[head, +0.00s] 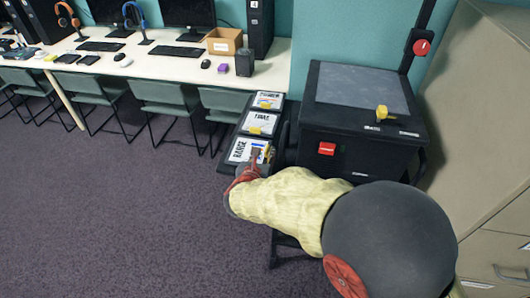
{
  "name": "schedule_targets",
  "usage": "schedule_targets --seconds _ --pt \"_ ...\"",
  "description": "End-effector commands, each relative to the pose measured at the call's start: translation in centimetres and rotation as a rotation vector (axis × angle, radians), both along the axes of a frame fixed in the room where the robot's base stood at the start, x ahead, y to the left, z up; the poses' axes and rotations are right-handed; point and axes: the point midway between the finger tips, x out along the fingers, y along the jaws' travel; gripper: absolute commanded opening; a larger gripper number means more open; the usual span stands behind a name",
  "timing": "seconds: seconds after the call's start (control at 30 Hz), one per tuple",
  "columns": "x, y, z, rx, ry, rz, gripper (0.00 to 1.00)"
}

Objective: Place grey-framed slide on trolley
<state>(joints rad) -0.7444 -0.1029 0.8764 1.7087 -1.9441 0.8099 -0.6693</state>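A dark side shelf (228,171) on the left of the black projector trolley holds three slides in a row. The far slide (268,101) and the middle slide (260,122) have white faces with dark lettering. The near slide (240,150) reads "RANGE" and has blue and yellow marks. I cannot tell the frame colours apart surely at this size. My gripper (256,157) is at the right part of the near slide, over or touching it. My arm hides its fingers partly, so whether it is open or shut does not show.
The projector (352,140) stands right of the shelf, with a bare grey top (362,88), a yellow knob (382,113) and a red switch (326,148). A post with a red knob (421,47) rises behind. A desk (150,65) and chairs are left; a cabinet (490,120) is right.

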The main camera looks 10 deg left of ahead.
Motion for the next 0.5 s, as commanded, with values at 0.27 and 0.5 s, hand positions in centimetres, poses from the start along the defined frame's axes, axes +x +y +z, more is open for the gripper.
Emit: schedule_targets --seconds 0.27,0.5 --pt "-5.3 0.5 2.7 0.001 -0.001 0.004 0.25" --pt "-8.8 0.7 3.9 0.001 -0.001 0.002 0.25"
